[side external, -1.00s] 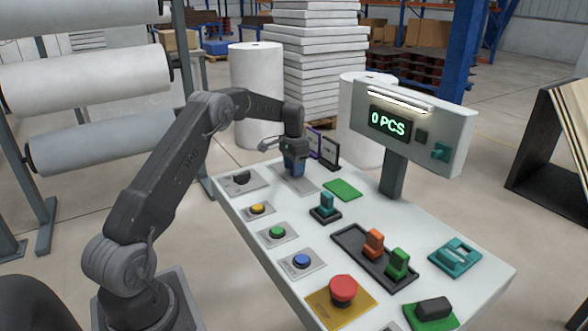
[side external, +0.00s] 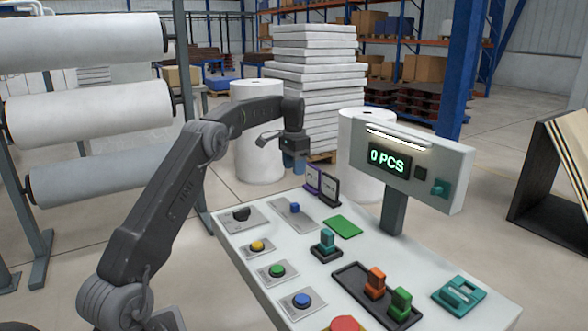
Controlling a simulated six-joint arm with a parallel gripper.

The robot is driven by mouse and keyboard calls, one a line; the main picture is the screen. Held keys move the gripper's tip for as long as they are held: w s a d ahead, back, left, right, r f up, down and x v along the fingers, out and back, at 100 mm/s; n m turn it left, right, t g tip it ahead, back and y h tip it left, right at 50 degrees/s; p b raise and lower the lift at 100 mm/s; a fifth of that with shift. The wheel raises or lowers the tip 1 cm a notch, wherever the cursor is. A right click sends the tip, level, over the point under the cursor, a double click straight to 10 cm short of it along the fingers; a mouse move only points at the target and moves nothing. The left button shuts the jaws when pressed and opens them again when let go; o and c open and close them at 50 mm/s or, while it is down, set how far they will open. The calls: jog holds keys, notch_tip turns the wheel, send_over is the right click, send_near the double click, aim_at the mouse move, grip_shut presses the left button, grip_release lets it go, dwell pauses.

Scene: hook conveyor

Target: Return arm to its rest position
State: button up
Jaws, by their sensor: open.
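My gripper (side external: 293,170) hangs in the air above the far left end of the white control table (side external: 345,258), with its blue fingertips pointing down. It is open and I see nothing between the fingers. Below it, and apart from it, a small blue knob (side external: 294,208) stands on a grey plate (side external: 301,219). My arm reaches up from the lower left and bends over toward the table.
A display post reading "0 PCS" (side external: 388,161) stands right of my gripper. Two small framed signs (side external: 321,184) stand at the table's far edge. Yellow (side external: 257,246), green (side external: 277,270) and blue (side external: 301,299) buttons line the near side. White rolls and stacked sheets stand behind.

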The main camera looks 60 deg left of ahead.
jog(key=s+d+r+t, duration=0.1)
jog(key=s+d+r, duration=0.3)
jog(key=d, duration=0.3)
jog(key=s+d+r+t, duration=0.1)
jog(key=s+d+r, duration=0.25)
jog(key=d, duration=0.45)
jog(key=s+d+r+t, duration=0.1)
jog(key=s+d+r, duration=0.35)
jog(key=d, duration=0.25)
jog(key=s+d+f+t, duration=0.1)
jog(key=s+d+f, duration=0.2)
jog(key=s, duration=0.6)
jog(key=s+d+f+t, duration=0.1)
jog(key=s+d+f, duration=0.3)
jog(key=s+d, duration=0.4)
jog(key=shift+s+d+t, duration=0.2)
jog(key=shift+s+t, duration=0.1)
jog(key=shift+s, duration=0.5)
